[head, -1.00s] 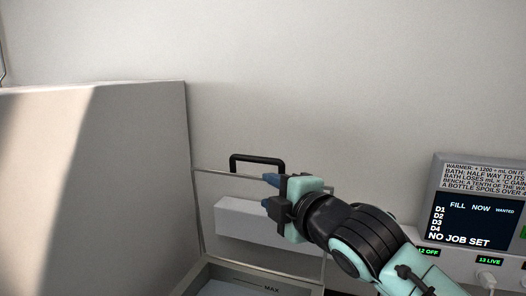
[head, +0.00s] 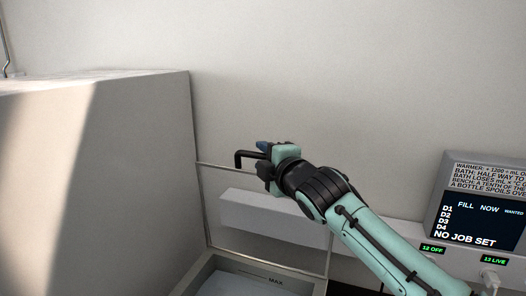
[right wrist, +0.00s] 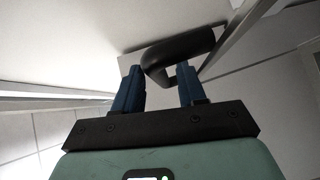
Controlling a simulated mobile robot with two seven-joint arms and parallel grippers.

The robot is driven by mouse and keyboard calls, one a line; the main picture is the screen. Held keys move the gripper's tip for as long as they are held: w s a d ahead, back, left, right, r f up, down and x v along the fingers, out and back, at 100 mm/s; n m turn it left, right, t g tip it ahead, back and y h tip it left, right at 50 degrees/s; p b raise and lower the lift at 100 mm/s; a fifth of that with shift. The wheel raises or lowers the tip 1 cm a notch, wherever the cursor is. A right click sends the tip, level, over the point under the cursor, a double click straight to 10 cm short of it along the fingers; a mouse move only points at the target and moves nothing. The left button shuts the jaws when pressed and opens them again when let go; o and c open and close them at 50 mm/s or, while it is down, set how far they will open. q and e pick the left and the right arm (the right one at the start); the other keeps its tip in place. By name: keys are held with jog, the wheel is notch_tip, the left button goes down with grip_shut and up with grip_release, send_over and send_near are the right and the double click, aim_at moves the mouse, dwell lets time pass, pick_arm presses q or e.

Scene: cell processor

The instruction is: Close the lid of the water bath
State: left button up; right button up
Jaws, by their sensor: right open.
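The water bath (head: 210,275) stands low in the middle of the head view, with a MAX mark inside its back wall. Its clear lid (head: 215,237) stands upright at the back, open. A black handle (head: 240,155) sits on the lid's top edge. My right gripper (head: 261,158) is at the handle, open. In the right wrist view, the handle (right wrist: 180,50) passes at the tips of the two blue fingers (right wrist: 158,85), partly between them. I cannot tell whether the fingers touch it. My left gripper is not in view.
A large grey box-like body (head: 95,170) stands to the left of the bath. A white block (head: 275,217) shows behind the lid. A screen (head: 485,210) and a socket strip (head: 460,258) with plugs are at the right. The wall above is clear.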

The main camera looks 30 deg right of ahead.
jog(key=shift+w, duration=0.6)
jog(key=shift+s, duration=0.1)
grip_shut()
